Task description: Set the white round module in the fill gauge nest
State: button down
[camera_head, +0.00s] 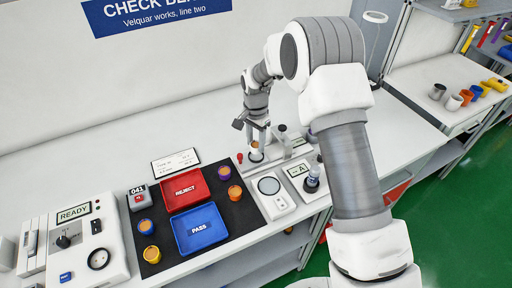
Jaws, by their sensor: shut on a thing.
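My gripper (256,145) points down over the back of the bench, around the middle of the picture. It is shut on a small white round module (256,155), which looks white at the side with an orange-brown top. The module sits low between the fingers, at or just above a grey fixture; I cannot tell whether it touches. Which part is the fill gauge nest is not clear from this view; the spot under the module is hidden by it and the fingers.
In front stand a white device with a round dial (269,186) and a plate marked A (299,170). Left of them lie a red REJECT tray (185,173), a blue PASS tray (217,244) and several small round modules on a black mat (240,222). My arm hides part of the right side.

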aim_at(256, 146)
jog(key=shift+f, duration=1.65)
jog(key=shift+c, duration=1.8)
grip_release()
jog(key=shift+r, duration=0.15)
